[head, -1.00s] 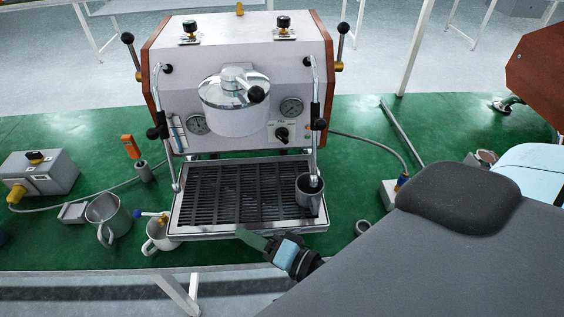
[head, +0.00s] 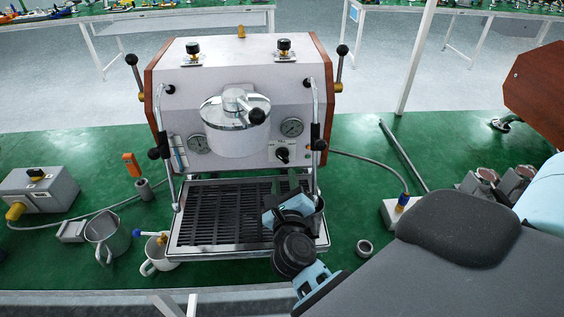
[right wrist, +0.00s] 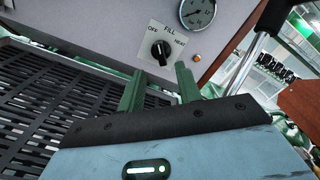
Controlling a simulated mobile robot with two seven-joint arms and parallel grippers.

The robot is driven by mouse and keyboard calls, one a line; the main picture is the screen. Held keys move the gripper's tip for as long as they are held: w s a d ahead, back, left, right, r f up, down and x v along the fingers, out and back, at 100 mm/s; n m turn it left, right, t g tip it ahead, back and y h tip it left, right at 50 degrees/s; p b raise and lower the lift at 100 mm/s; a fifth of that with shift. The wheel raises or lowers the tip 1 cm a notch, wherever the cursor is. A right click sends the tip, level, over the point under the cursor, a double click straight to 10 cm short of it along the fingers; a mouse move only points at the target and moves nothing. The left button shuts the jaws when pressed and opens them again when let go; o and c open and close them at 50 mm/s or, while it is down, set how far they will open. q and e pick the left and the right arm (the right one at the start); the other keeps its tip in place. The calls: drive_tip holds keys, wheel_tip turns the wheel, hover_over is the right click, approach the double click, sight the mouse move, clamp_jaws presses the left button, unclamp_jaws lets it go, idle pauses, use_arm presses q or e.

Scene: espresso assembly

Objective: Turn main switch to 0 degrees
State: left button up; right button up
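The main switch is a black rotary knob (head: 282,154) on a white plate at the lower right of the espresso machine's front (head: 240,75). In the right wrist view the knob (right wrist: 161,50) sits under the labels OFF, FILL and HEAT. Its pale mark points roughly up, towards FILL. My right gripper (head: 286,186) is over the drip tray, below the knob. In the right wrist view its two green fingers (right wrist: 160,80) are apart, one on each side below the knob, with nothing between them. They appear short of the knob. My left gripper is not in view.
A steam wand (head: 316,130) hangs right of the knob. A gauge (right wrist: 197,12) is above it. Mugs (head: 104,233) stand at left.

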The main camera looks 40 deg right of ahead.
sight(281, 158)
drive_tip(key=x, duration=0.6)
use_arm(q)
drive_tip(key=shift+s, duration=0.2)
use_arm(e)
drive_tip(key=shift+w+d, duration=0.35)
drive_tip(key=shift+w, duration=0.25)
drive_tip(key=shift+c, duration=0.2)
drive_tip(key=c, duration=0.7)
drive_tip(key=shift+r+n+p, duration=0.2)
drive_tip(key=shift+n+p, duration=0.5)
drive_tip(key=shift+p, duration=0.15)
clamp_jaws()
drive_tip(key=shift+f, duration=0.15)
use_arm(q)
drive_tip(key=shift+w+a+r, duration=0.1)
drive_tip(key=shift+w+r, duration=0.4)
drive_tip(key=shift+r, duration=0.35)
use_arm(e)
drive_tip(key=o, duration=0.7)
unclamp_jaws()
